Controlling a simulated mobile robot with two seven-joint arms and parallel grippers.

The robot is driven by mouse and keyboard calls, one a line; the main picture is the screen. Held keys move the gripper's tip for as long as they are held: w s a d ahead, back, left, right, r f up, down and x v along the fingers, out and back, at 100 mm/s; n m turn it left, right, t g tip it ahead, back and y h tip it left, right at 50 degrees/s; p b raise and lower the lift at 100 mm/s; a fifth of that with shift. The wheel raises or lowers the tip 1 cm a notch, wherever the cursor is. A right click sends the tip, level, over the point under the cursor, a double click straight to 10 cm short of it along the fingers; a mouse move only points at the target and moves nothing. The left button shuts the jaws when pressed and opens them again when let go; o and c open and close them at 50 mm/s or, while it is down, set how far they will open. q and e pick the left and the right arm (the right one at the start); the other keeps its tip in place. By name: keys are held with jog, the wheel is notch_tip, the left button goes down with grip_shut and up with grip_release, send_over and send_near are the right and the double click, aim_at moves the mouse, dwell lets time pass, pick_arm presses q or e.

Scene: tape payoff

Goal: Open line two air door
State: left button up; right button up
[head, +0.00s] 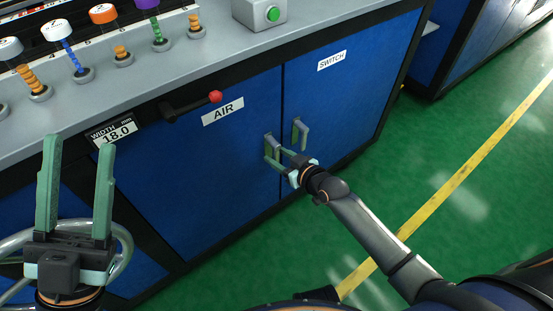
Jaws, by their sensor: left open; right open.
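The blue air door (215,165) carries a white label reading AIR (222,111) and looks closed, flush with the cabinet front. Its grey handle (269,144) is upright near the door's right edge. My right gripper (276,156) is at this handle with its fingers open beside or around it; I cannot tell whether they touch it. My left gripper (76,165) is open and empty, raised at the left in front of the cabinet, with its fingers pointing up in the picture.
A blue switch door (335,95) with its own handle (299,133) adjoins on the right. A red-knobbed lever (215,97) sticks out above the air door. A green button box (260,12) and several spools stand on the grey counter (155,85). Green floor at the right is clear.

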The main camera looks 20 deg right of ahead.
jog(key=shift+w+a+f, duration=0.2)
jog(key=shift+w, duration=0.3)
grip_shut()
dwell(1.2)
